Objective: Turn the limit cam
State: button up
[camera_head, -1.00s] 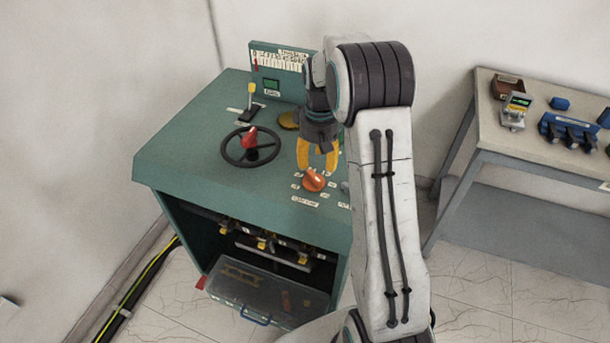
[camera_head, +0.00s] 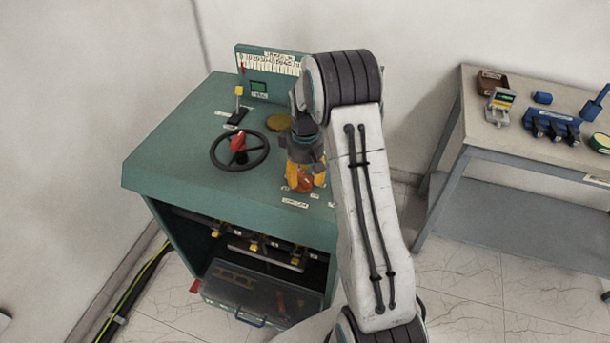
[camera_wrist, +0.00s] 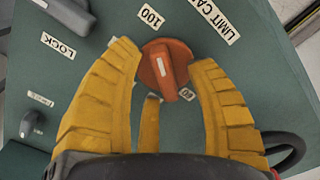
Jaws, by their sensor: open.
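The limit cam is an orange-red round knob (camera_wrist: 168,66) with a raised grip and a white mark, on the green cabinet top (camera_wrist: 250,90). In the wrist view it lies between the tips of my yellow fingers, near the labels "100" (camera_wrist: 150,17) and "LIMIT CA..." (camera_wrist: 218,18). My gripper (camera_wrist: 168,62) is open, with fingers on both sides of the knob; I cannot tell whether they touch it. In the head view my gripper (camera_head: 306,186) is over the knob (camera_head: 305,183), which is partly hidden by the fingers.
A black handwheel with a red handle (camera_head: 239,150) stands left of my gripper. A lever (camera_head: 238,105) and a scale panel (camera_head: 268,65) are behind. In the wrist view a small grey knob (camera_wrist: 31,122) sits near the "LOCK" label (camera_wrist: 58,45). A grey table (camera_head: 530,160) with tools stands right.

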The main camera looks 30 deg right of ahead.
jog(key=shift+f, duration=0.25)
jog(key=shift+o, duration=0.2)
grip_shut()
dwell(0.3)
